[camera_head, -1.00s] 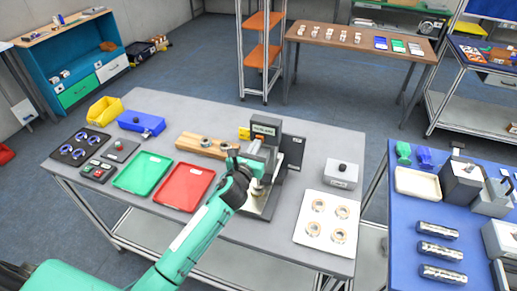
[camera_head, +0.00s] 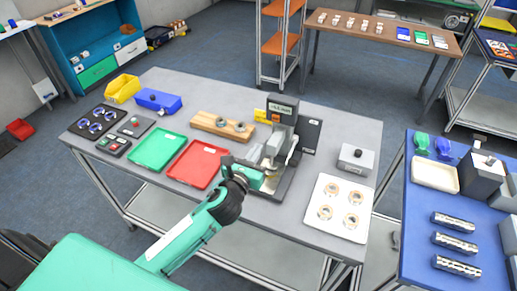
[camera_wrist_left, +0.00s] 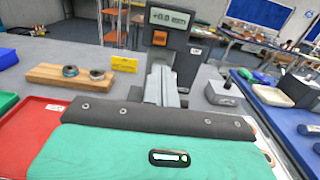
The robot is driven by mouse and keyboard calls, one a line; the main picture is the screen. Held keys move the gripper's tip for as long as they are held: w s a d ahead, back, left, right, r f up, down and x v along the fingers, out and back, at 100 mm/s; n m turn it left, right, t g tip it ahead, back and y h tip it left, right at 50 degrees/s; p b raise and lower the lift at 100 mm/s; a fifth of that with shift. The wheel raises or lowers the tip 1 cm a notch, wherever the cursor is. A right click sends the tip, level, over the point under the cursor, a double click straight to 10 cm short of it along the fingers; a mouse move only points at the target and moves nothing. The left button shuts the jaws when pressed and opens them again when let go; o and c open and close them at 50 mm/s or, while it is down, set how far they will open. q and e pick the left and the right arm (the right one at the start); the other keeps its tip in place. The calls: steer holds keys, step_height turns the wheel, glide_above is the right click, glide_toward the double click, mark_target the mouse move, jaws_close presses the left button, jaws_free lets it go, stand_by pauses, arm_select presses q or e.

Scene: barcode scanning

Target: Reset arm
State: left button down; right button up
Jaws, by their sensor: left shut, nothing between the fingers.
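My left gripper (camera_head: 268,166) reaches in from the lower left in the head view, in front of a dark grey measuring device (camera_head: 282,104) with a digital display. Its fingers (camera_wrist_left: 163,84) show in the left wrist view as closed and empty, pointing at the device's base below the display (camera_wrist_left: 170,17). Whether they touch the device cannot be told. My right gripper is not in view.
The grey table also holds a wooden block with rings (camera_head: 222,125), a green tray (camera_head: 157,149), a red tray (camera_head: 197,163), a white plate with several rings (camera_head: 321,212) and a grey box (camera_head: 356,158). A blue table (camera_head: 415,225) stands at the right.

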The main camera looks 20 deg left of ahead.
arm_select(q)
steer(key=s+a+f+n+g+y, duration=0.1)
steer(key=s+a+f+n+g, duration=0.1)
steer(key=s+f+n+g, duration=0.65)
steer(key=s+a+f+n+t+y, duration=0.15)
steer(key=s+n, duration=0.45)
steer(key=n, duration=0.7)
steer(key=s+d+f+n+g+h, duration=0.1)
steer(key=s+f+n+g, duration=0.1)
steer(key=s+n+g, duration=0.4)
steer(key=s+d+f+n+g+h, duration=0.1)
steer(key=s+f+n+g, duration=0.1)
steer(key=s+n, duration=0.65)
step_height(320, 180, down, 34)
steer(key=s+m+b, duration=0.2)
steer(key=s, duration=0.1)
steer(key=s+a+f+g+b, duration=0.1)
steer(key=s+a+f+g, duration=0.1)
steer(key=s+f, duration=1.6)
steer(key=shift+a+f+b, duration=0.3)
steer(key=shift+a+f, duration=0.3)
steer(key=shift+f, duration=0.3)
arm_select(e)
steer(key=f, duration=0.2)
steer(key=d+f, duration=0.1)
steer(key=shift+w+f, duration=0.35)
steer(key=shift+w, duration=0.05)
